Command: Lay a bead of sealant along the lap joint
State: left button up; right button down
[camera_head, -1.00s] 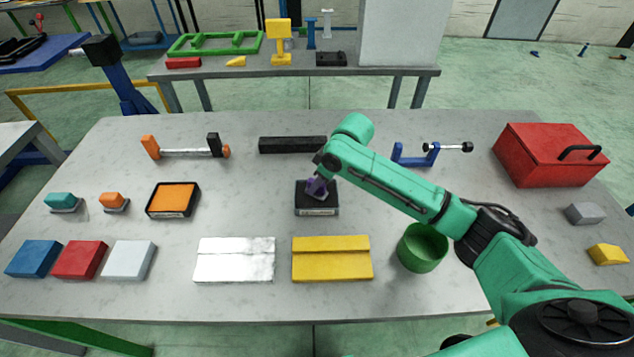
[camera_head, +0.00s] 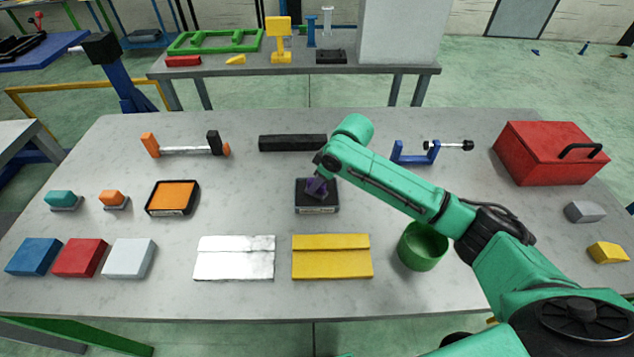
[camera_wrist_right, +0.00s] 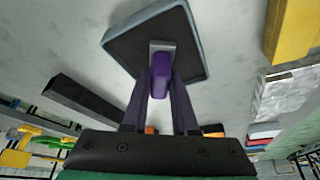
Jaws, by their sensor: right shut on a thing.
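My right gripper (camera_head: 317,187) is over the dark pad in a black tray (camera_head: 330,205) in the middle of the table. In the right wrist view, its fingers (camera_wrist_right: 160,98) are shut on a small purple-handled tool (camera_wrist_right: 162,82) with a grey end, which is against or just above the pad (camera_wrist_right: 125,45); I cannot tell which. A white stepped plate (camera_head: 234,262) and a yellow stepped plate (camera_head: 332,262), each with a lap-like seam, lie near the front edge. Which one is the lap joint is not marked. My left gripper is out of view.
A green cup (camera_head: 423,250) stands below my right forearm. Left are teal (camera_head: 62,198) and orange (camera_head: 112,197) tools, an orange pad (camera_head: 173,197) and coloured blocks (camera_head: 80,258). Clamps (camera_head: 188,148), a black bar (camera_head: 292,143) and a red toolbox (camera_head: 545,155) stand farther back.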

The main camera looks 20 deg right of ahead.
jog(key=shift+f+p, duration=0.1)
jog(key=shift+p, duration=0.3)
dwell(1.1)
notch_tip(320, 180, up, 7)
jog(key=p, duration=0.8)
jog(key=shift+r, duration=0.2)
jog(key=shift+f, duration=0.1)
